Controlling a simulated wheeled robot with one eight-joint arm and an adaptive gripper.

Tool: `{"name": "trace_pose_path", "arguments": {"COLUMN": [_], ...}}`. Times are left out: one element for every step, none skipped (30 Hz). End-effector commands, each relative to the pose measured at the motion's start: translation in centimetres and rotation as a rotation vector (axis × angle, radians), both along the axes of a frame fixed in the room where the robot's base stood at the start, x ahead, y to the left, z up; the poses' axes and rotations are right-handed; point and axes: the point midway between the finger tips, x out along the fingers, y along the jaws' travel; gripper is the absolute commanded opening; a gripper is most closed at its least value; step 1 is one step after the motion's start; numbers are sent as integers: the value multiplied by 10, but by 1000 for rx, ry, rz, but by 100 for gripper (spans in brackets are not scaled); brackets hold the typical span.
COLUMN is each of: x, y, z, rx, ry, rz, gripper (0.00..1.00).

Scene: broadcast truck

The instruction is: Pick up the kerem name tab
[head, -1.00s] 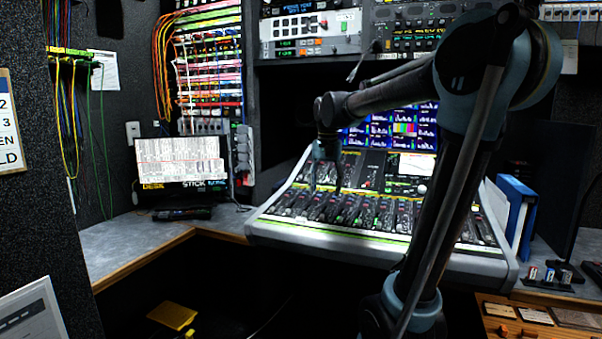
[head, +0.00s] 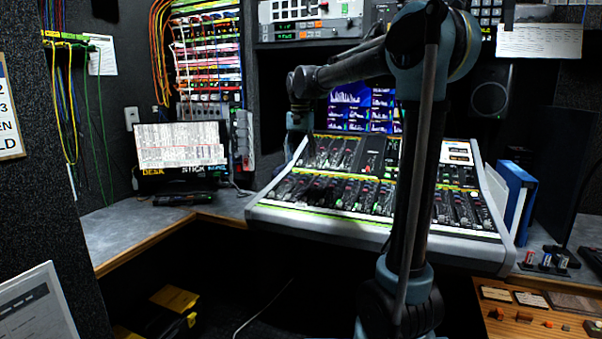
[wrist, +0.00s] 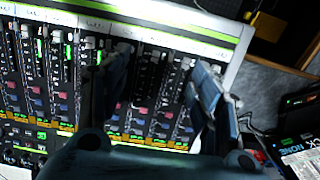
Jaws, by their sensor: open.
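I cannot make out a tab that reads "kerem" in either view; lettering on small labels is too small or blurred. A white label strip (wrist: 130,29) with faint writing runs along the edge of the mixing console (head: 330,226). My gripper (wrist: 160,88) is open in the wrist view, its two fingers spread above the console's faders with nothing visible between them. In the head view my gripper (head: 299,130) hangs at the console's back left corner, its fingertips hard to make out.
A monitor (head: 180,146) with "DESK" and "STICK" labels stands left of the console on the grey counter (head: 130,236). Blue binders (head: 513,195) stand at its right. Small pale cards (head: 495,294) lie on a wooden panel at lower right. A yellow object (head: 175,299) lies below.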

Motion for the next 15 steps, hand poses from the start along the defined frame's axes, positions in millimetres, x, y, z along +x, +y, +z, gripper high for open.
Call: {"name": "trace_pose_path", "arguments": {"x": [0,0,0,0,0,0,0,0,0,0,0,0,0,0,0], "y": [0,0,0,0,0,0,0,0,0,0,0,0,0,0,0], "z": [-4,-7,-11,-15,-19,-25,-29,-35,-41,-46,-51,-57,-62,-67,-73], "rx": [0,0,0,0,0,0,0,0,0,0,0,0,0,0,0], "ry": [0,0,0,0,0,0,0,0,0,0,0,0,0,0,0], "rz": [0,0,0,0,0,0,0,0,0,0,0,0,0,0,0], "gripper": [58,58,58,58,58,58,58,58,58,58,58,58,58,58,58]}}
